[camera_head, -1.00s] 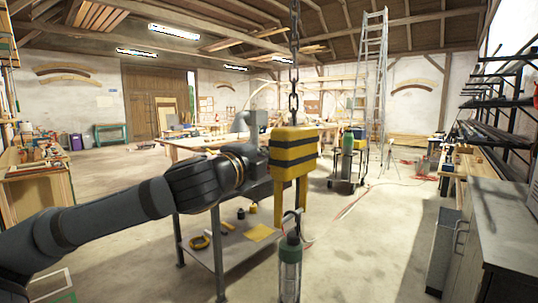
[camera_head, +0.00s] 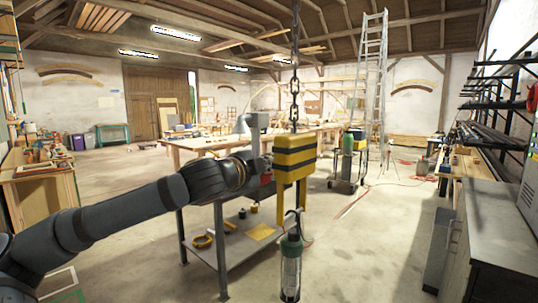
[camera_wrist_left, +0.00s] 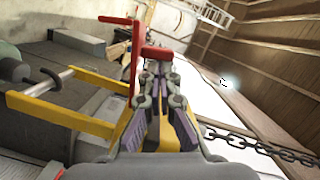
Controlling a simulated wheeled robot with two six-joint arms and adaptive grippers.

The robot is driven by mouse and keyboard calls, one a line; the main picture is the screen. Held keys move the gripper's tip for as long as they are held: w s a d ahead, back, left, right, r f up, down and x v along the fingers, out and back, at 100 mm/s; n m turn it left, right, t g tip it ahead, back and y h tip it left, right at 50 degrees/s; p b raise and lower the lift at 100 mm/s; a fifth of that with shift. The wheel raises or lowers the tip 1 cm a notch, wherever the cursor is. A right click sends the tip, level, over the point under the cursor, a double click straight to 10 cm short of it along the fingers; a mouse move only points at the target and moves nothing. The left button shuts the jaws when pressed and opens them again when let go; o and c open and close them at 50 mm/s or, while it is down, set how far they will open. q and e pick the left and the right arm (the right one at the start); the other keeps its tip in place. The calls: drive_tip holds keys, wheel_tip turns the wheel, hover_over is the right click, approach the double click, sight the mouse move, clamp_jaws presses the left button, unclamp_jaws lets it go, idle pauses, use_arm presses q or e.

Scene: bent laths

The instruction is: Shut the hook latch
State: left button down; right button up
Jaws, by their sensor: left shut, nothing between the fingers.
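The yellow-and-black striped block (camera_head: 296,157) hangs on a chain, with a yellow frame below it. A dark hook (camera_head: 293,217) is at the frame's lower end. A clear cylinder with a green top (camera_head: 291,262) is directly under the hook. My left gripper is at the block's left side in the head view, its tips hidden there. In the left wrist view the gripper (camera_wrist_left: 160,72) is shut and empty, its tips close to a red lever (camera_wrist_left: 135,62); contact is unclear. The yellow frame (camera_wrist_left: 85,120) is left of the fingers. My right gripper is not in view.
A bench (camera_head: 222,262) with a lower shelf stands behind the block, with small items on the shelf. The chain (camera_head: 294,85) runs upward. A grey cabinet (camera_head: 490,240) stands at the right. The floor between the block and cabinet looks clear.

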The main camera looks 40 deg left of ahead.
sight(266, 173)
use_arm(q)
drive_tip(key=shift+a+f+n, duration=0.15)
drive_tip(key=shift+f+n, duration=0.2)
drive_tip(key=shift+n, duration=0.35)
drive_tip(key=shift+w+f+n+h+b, duration=0.15)
drive_tip(key=shift+f+n+h+b, duration=0.2)
drive_tip(key=shift+n, duration=0.25)
drive_tip(key=shift+a+f+n+g+b, duration=0.1)
drive_tip(key=shift+f+n+g+b, duration=0.25)
drive_tip(key=shift+n, duration=0.25)
drive_tip(key=f+n+h+b, duration=0.1)
drive_tip(key=n, duration=0.1)
drive_tip(key=shift+f+n+g, duration=0.15)
drive_tip(key=shift+n+g, duration=0.1)
drive_tip(key=shift+n, duration=0.15)
drive_tip(key=n+b, duration=0.1)
drive_tip(key=n+h, duration=0.1)
drive_tip(key=shift+d+r+n+b, duration=0.25)
drive_tip(key=shift+r+n+b, duration=0.1)
drive_tip(key=shift+r+n, duration=0.05)
drive_tip(key=shift+h, duration=0.25)
drive_tip(key=r, duration=0.7)
drive_tip(key=shift+d+r, duration=0.2)
drive_tip(key=shift+r, duration=0.45)
drive_tip(key=shift+a, duration=0.1)
